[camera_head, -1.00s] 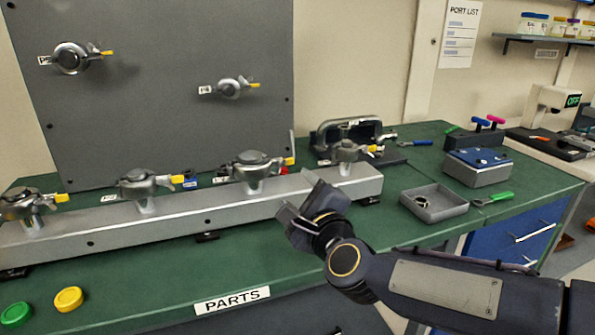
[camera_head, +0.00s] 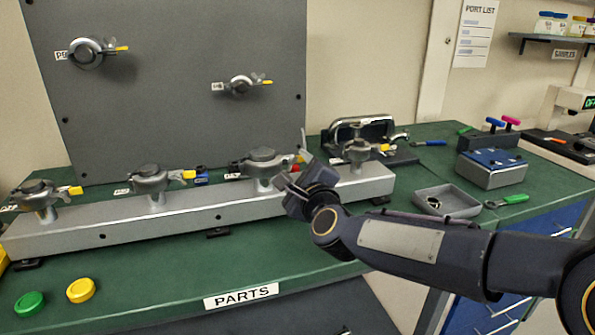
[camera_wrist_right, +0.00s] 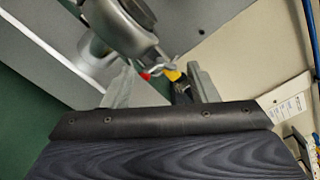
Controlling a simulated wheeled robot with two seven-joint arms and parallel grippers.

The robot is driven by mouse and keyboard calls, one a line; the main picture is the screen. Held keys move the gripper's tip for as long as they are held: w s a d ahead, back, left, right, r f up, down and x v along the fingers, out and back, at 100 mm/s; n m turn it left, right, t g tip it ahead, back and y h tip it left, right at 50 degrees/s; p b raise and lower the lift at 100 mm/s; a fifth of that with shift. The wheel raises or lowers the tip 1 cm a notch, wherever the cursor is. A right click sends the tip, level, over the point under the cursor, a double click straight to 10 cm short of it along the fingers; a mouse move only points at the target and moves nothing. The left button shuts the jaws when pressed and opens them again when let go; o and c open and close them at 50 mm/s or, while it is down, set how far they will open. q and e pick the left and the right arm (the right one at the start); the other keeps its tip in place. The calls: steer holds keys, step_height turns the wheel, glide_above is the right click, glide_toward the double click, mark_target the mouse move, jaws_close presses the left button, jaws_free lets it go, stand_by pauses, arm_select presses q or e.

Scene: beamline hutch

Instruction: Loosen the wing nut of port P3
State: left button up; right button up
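A metal rail (camera_head: 110,231) on the green bench carries several upright ports with clamps. The third clamp from the left (camera_head: 262,160) is beside my right gripper (camera_head: 292,172); its label is too small to read. In the right wrist view that clamp's round metal body (camera_wrist_right: 125,28) lies just beyond my fingers. Its wing nut (camera_wrist_right: 170,73), with a yellow and a red part, shows between my right gripper's fingers (camera_wrist_right: 165,90), which are apart. I see no clear contact with it. My left gripper is out of view.
Other clamps (camera_head: 152,179) (camera_head: 38,194) stand to the left, and one (camera_head: 357,152) to the right. A grey panel (camera_head: 180,40) rises behind. A grey tray (camera_head: 446,202) and blue-topped box (camera_head: 491,168) are at right. Yellow (camera_head: 80,290) and green (camera_head: 29,304) discs lie front left.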

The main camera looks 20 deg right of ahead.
steer(key=c, duration=0.9)
steer(key=shift+o, duration=0.2)
steer(key=shift+n+p, duration=0.3)
steer(key=shift+n, duration=2.6)
steer(key=o, duration=1)
